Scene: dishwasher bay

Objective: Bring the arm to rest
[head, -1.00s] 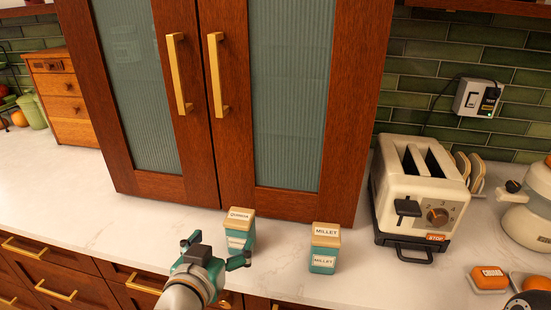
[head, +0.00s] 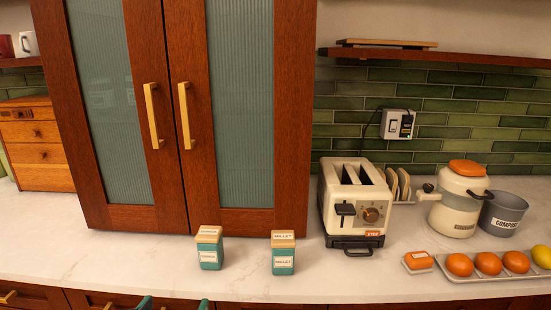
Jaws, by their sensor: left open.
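My left gripper (head: 174,304) shows only as two teal fingertips at the bottom edge of the head view. The tips are well apart, with nothing visible between them. They sit below and in front of the quinoa canister (head: 209,248), apart from it. The rest of the left arm is out of the picture. The quinoa canister and the millet canister (head: 283,252) stand upright on the counter, teal with tan lids. My right gripper is not in view.
The pale counter (head: 130,258) is clear left of the canisters. A wooden cabinet (head: 248,223) with closed doors stands behind them. To the right are a toaster (head: 345,197), a white jar with an orange lid (head: 457,205), a grey pot (head: 502,214) and a tray of oranges (head: 455,278).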

